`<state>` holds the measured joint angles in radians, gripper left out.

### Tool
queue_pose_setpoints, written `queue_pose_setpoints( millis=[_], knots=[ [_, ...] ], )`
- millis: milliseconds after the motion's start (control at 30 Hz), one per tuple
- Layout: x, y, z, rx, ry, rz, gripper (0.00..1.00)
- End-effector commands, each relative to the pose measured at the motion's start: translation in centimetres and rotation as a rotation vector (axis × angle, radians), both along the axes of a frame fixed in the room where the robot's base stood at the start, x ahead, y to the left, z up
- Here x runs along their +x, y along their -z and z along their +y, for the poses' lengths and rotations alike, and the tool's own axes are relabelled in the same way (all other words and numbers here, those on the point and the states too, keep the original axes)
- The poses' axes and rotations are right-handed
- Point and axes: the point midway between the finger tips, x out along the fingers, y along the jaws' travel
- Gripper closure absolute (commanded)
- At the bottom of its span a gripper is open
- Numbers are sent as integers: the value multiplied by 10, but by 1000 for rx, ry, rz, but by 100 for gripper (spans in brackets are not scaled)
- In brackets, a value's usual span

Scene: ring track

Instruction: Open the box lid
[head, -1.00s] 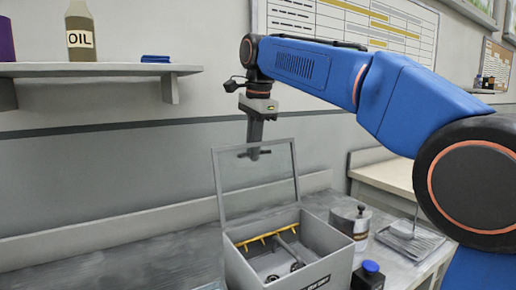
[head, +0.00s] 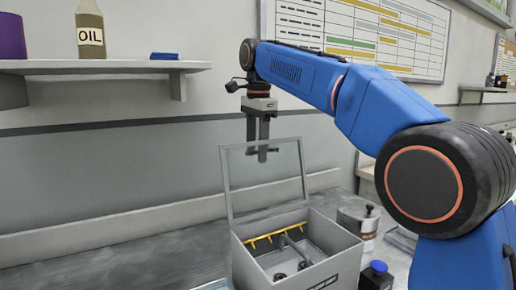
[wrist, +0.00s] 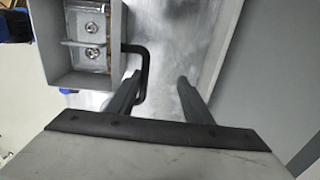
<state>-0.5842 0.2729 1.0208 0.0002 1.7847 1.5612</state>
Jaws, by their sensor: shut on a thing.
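The grey box (head: 345,262) stands on the bench with its framed, see-through lid (head: 226,188) raised nearly upright at the back. Inside the box are a yellow toothed strip and dark round parts. My gripper (head: 260,148) points down at the lid's top edge, at the dark lid handle (head: 268,152). In the wrist view, the black bent handle (wrist: 146,72) runs beside my left finger, and the gripper (wrist: 160,85) shows its fingers apart. The gripper is shut on the handle, though the exact contact is hard to see.
A metal canister (head: 357,225) and a blue-capped bottle (head: 376,276) stand right of the box. A wall shelf (head: 110,67) with an oil bottle (head: 90,32) is at upper left. The bench left of the box (head: 150,255) is clear.

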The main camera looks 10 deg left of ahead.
Motion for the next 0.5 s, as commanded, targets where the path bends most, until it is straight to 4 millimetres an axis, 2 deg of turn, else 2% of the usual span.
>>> queue_pose_setpoints(
  millis=[300,500],
  knots=[
    [2,2,2,1,-1,1,71],
    [1,-18,1,4,0,-4,67]
  ],
)
